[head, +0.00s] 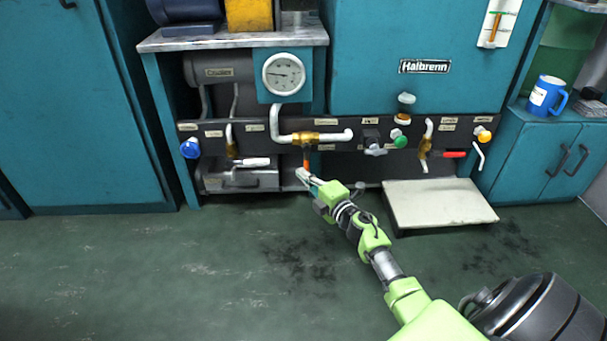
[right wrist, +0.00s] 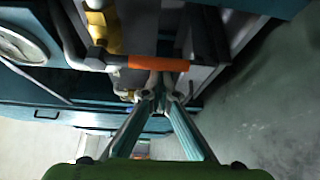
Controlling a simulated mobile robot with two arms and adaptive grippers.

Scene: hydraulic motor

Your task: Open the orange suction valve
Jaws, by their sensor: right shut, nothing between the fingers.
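The orange suction valve handle (head: 306,159) hangs straight down from a brass valve body (head: 304,138) on the white pipe below the round gauge. In the right wrist view the orange handle (right wrist: 158,63) lies across the picture, and the brass body (right wrist: 104,32) is at upper left. My right gripper (head: 304,176) is at the handle's lower end. In the right wrist view its fingertips (right wrist: 160,92) are together and empty, close beside the handle; I cannot tell whether they touch it. My left gripper is not in view.
Along the dark panel are a blue knob (head: 190,148), a white-handled valve (head: 252,162), a green knob (head: 400,139) and a red-handled valve (head: 454,154). A low pale platform (head: 440,203) stands right of my gripper. The floor in front is clear.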

